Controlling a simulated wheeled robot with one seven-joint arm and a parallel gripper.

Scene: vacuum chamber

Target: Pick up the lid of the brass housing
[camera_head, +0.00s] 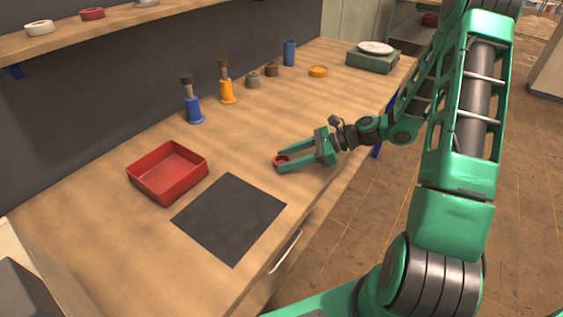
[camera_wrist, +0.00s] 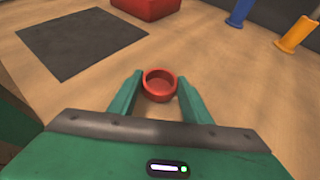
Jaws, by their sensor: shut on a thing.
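My gripper (camera_head: 280,163) is low over the workbench, right of the black mat, with its two fingers on either side of a small red round piece (camera_head: 283,158). In the wrist view the red piece (camera_wrist: 160,94) is a shallow, open cup shape between the fingertips. I cannot tell whether it touches the bench. A small grey-brown pot (camera_head: 252,80) and a dark brown pot (camera_head: 271,69) stand at the back, and a flat yellow-orange round piece (camera_head: 318,71) lies right of them. I cannot tell which of these is the brass housing or its lid.
A red tray (camera_head: 148,193) and a black mat (camera_head: 229,217) lie on the left. Blue (camera_head: 193,108) and orange (camera_head: 227,92) brush holders, a blue cup (camera_head: 289,53) and a green scale (camera_head: 372,62) stand farther back. The bench between them and my gripper is clear.

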